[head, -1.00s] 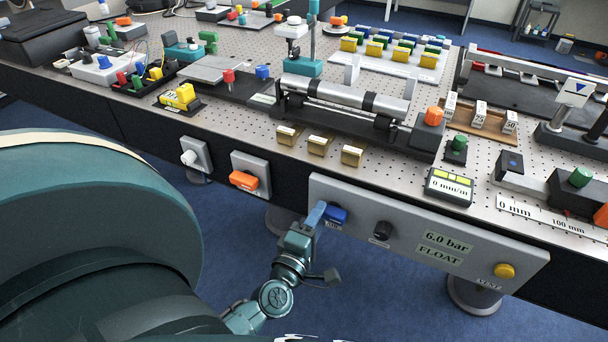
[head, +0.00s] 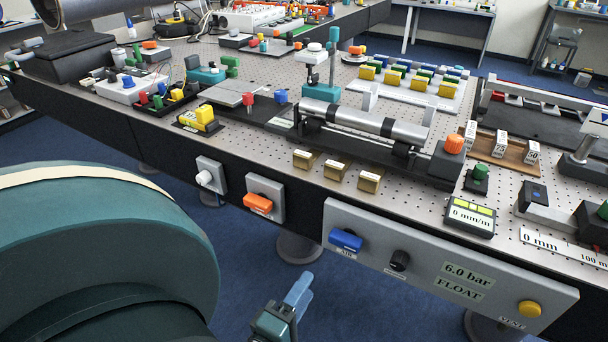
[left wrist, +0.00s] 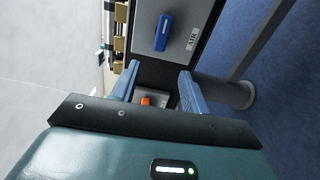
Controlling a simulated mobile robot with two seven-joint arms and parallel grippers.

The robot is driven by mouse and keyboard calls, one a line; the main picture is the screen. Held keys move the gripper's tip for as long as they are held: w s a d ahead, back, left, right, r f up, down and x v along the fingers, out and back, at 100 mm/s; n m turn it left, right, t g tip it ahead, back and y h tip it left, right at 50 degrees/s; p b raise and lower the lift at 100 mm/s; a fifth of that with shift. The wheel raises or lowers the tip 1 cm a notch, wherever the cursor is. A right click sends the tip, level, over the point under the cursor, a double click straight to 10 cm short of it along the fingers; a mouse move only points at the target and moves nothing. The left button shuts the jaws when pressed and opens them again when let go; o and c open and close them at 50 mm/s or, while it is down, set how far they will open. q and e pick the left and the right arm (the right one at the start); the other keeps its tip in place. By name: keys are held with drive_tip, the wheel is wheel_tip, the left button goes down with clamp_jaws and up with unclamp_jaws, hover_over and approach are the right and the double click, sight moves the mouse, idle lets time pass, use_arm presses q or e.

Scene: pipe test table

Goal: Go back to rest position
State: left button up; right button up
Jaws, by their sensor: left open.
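My left gripper (head: 299,294) is low in front of the table, below the grey control panel (head: 322,228), with its blue fingers apart from the panel. In the left wrist view its two blue fingers (left wrist: 158,86) are spread with nothing between them. The blue AIR knob (head: 346,240) is on the left part of the panel, above the gripper; it also shows in the left wrist view (left wrist: 163,32). My right gripper is not seen.
The pipe rig (head: 360,122) stands on the perforated table. A black knob (head: 399,260) and yellow VENT button (head: 529,309) are on the panel. An orange switch (head: 258,202) and a white knob (head: 204,178) are on the table front.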

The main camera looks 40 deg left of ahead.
use_arm(q)
drive_tip(key=w+d+m+g+h+p, duration=0.15)
drive_tip(key=d+m+h+p, duration=0.25)
drive_tip(key=d+m+h, duration=0.6)
drive_tip(key=f+m+g+y, duration=0.1)
drive_tip(key=m, duration=0.3)
drive_tip(key=f+m+g+p, duration=0.1)
drive_tip(key=f+m+g, duration=0.1)
drive_tip(key=m, duration=0.3)
drive_tip(key=f+m+g+y+p, duration=0.1)
drive_tip(key=m+g, duration=0.1)
drive_tip(key=m, duration=0.2)
drive_tip(key=shift+d+f+m+g+y, duration=0.15)
drive_tip(key=shift+d+m+g+y, duration=0.1)
drive_tip(key=shift+m+y, duration=0.05)
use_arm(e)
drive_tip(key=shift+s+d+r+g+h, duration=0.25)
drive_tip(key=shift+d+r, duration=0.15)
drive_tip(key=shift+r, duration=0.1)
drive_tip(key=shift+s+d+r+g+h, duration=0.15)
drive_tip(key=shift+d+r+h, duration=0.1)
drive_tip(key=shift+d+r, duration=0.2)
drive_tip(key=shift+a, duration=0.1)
